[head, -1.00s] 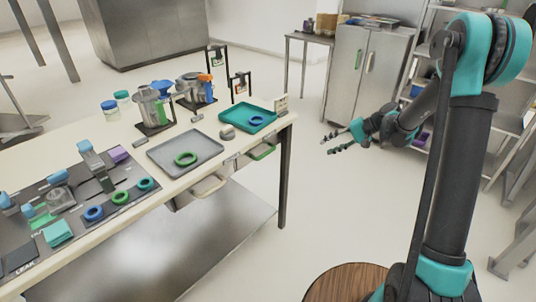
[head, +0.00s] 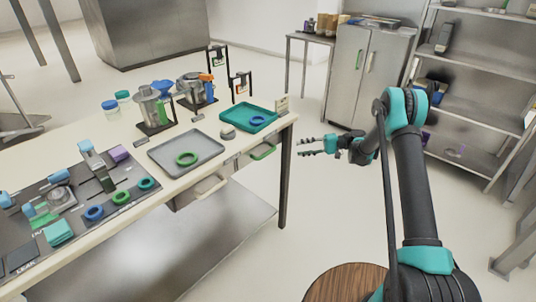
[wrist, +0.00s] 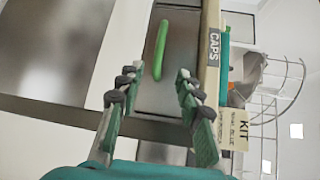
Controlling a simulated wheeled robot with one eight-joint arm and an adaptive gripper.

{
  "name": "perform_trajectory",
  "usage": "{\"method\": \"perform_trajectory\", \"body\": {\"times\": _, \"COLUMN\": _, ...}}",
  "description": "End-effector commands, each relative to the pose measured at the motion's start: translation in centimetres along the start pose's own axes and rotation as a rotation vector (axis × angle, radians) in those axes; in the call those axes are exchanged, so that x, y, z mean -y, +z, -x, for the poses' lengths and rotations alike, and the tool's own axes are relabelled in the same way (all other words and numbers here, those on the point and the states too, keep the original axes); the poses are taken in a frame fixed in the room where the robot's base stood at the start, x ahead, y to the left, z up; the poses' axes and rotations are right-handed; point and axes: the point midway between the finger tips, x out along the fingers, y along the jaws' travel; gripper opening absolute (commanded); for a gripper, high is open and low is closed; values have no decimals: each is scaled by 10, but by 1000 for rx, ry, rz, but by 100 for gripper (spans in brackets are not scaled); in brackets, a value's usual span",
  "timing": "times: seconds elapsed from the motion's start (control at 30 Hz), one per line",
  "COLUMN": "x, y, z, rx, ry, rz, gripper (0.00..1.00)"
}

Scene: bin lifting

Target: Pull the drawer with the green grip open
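The drawer with the green grip is under the table top near its right end; its green grip (head: 262,151) shows in the head view. In the wrist view the green grip (wrist: 161,49) stands lengthwise on the grey drawer front (wrist: 180,80), ahead of the fingers and between their lines. My gripper (head: 309,146) is to the right of the table, pointing left at the grip, with a clear gap. The wrist view shows my gripper (wrist: 155,95) with its two fingers spread apart and nothing between them. The drawer looks shut.
A second drawer with a pale grip (head: 210,187) is to the left under the same table. A table leg (head: 285,175) stands between the green grip and my gripper's side. A teal tray (head: 248,117) and grey tray (head: 160,155) lie on top. Floor right of the table is clear.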

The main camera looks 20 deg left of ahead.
Motion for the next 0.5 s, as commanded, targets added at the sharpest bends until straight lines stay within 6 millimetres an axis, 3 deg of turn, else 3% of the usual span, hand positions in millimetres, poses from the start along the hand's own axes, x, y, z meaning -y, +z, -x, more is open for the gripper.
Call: {"method": "perform_trajectory", "body": {"times": 0.5, "x": 0, "y": 1, "z": -103, "rx": 3, "ry": 2, "rz": -1, "gripper": 36}}
